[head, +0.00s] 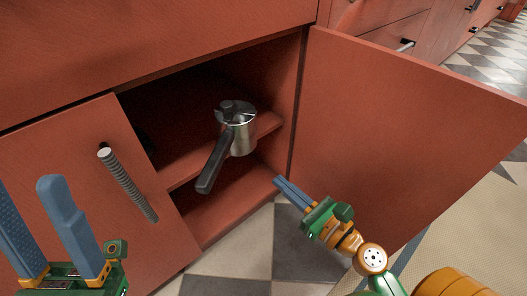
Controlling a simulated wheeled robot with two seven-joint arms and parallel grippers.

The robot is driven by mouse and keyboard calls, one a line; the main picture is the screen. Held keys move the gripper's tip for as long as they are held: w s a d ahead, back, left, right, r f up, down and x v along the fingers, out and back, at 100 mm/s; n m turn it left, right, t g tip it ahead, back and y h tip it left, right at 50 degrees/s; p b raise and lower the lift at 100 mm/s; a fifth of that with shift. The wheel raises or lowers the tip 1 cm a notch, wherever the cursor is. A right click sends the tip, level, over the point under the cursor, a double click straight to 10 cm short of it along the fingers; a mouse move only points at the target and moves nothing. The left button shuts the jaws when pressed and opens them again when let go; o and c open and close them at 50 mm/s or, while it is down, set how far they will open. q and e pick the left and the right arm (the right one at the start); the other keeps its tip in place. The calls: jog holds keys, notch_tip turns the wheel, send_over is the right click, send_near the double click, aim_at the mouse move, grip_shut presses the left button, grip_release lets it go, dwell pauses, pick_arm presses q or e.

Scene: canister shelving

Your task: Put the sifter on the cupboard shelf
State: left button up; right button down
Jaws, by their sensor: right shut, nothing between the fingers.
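The sifter (243,137) is a shiny metal cup with a black top and a long black handle. It is upright at the front edge of the cupboard shelf (268,122), its handle pointing out toward the lower left. I cannot tell how much of its base rests on the shelf. No gripper touches it. My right gripper (280,183) is shut and empty, below and to the right of the sifter, in front of the cupboard opening. My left gripper (30,200) is open and empty at the lower left, with its blue fingers apart.
The right cupboard door (400,130) stands wide open beside my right arm. The left door (85,190), with a ribbed handle (128,182), is at the left of the opening. The cupboard floor (225,205) below the shelf looks empty. The tiled floor in front is clear.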

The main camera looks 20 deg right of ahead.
jog(key=p, duration=0.1)
send_near(245, 151)
jog(key=x, duration=0.4)
jog(key=shift+x, duration=0.95)
pick_arm(q)
jog(key=w+f+n+g+y, duration=0.2)
jog(key=w+y, duration=0.2)
jog(key=w, duration=0.1)
jog(key=shift+w+d+f+g, duration=0.3)
jog(key=shift+d+f+g, duration=0.1)
pick_arm(e)
jog(key=shift+w+a, duration=0.2)
jog(key=shift+w, duration=0.25)
jog(key=shift+w, duration=0.1)
